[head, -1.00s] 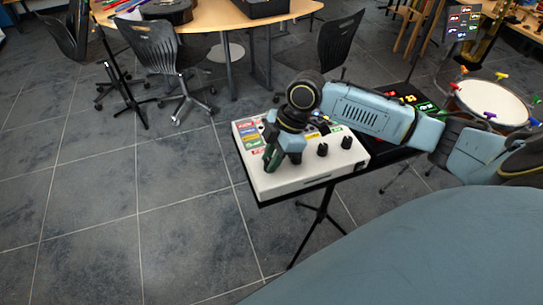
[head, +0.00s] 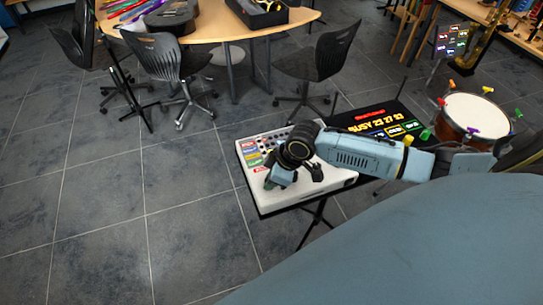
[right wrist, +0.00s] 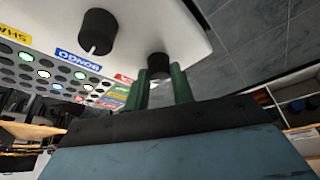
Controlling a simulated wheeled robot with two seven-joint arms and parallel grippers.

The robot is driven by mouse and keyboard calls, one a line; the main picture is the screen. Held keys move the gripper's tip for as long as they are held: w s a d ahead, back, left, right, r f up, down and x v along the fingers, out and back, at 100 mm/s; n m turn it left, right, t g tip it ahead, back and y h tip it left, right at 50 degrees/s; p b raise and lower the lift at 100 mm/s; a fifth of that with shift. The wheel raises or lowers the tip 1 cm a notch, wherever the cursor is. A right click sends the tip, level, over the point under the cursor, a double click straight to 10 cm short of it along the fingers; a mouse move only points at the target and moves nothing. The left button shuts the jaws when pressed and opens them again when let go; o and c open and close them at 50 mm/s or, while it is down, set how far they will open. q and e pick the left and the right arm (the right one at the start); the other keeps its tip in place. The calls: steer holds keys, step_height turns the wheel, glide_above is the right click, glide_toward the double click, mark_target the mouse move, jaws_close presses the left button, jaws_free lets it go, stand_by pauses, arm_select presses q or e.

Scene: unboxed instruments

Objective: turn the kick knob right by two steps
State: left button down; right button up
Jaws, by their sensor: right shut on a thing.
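The white instrument panel (head: 262,201) stands on a stand in the head view; it also shows in the right wrist view (right wrist: 150,20). My right gripper (head: 276,181) is over its front left part. In the right wrist view, the green fingers of my right gripper (right wrist: 161,80) are shut on a black knob (right wrist: 159,64), one finger on each side. A red label (right wrist: 124,79) lies close to it, too cut off to read. A second black knob (right wrist: 97,31) with a white pointer line sits beside a blue BONGO label (right wrist: 78,60). My left gripper is not in view.
A black board with lit text (head: 372,124) is behind the panel. A drum (head: 470,115) stands to the right. A wooden table (head: 215,27) and chairs (head: 322,58) are farther back. The tiled floor on the left is clear.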

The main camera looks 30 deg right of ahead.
steer(key=m+p, duration=0.2)
steer(key=p, duration=0.1)
steer(key=m+p, duration=0.1)
steer(key=shift+a+r+t+h+p, duration=0.2)
steer(key=shift+r+t+h+p, duration=0.1)
steer(key=shift+h+p, duration=0.1)
steer(key=shift+f+m+t+h+p, duration=0.15)
steer(key=shift+m+h+p, duration=0.05)
steer(key=shift+m+p, duration=0.45)
steer(key=shift+f+m+t+h+p, duration=0.1)
steer(key=shift+m+t+h+p, duration=0.1)
steer(key=shift+m+p, duration=0.45)
steer(key=o, duration=1)
steer(key=v, duration=1.3)
steer(key=shift+r, duration=0.2)
